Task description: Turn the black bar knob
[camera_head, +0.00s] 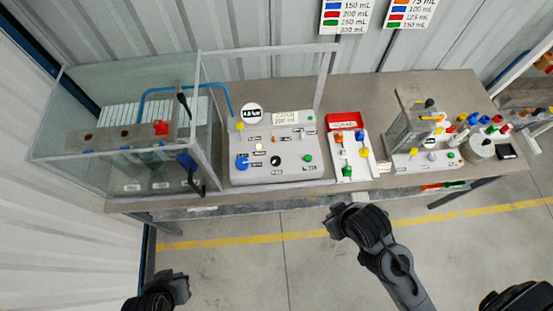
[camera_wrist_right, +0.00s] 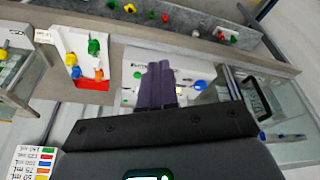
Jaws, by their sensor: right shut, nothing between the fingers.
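A small dark knob (camera_head: 276,160), which looks like the black bar knob, sits on the sloped face of the grey control panel (camera_head: 240,174) in the head view. Its bar angle is too small to read. My right gripper (camera_head: 333,212) is in front of the table edge, below and right of the panel, apart from the knob. In the right wrist view its fingers (camera_wrist_right: 157,84) are together and empty, in front of the panel, and may hide the knob there. My left gripper (camera_head: 177,286) is low at the left, far from the panel; its fingers do not show clearly.
A clear tank (camera_head: 60,170) with a blue hose stands left of the panel. A white tray (camera_head: 345,171) with coloured pieces and a red box (camera_head: 345,121) lies right of it. Another device (camera_head: 412,160) stands farther right. The floor before the table is free.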

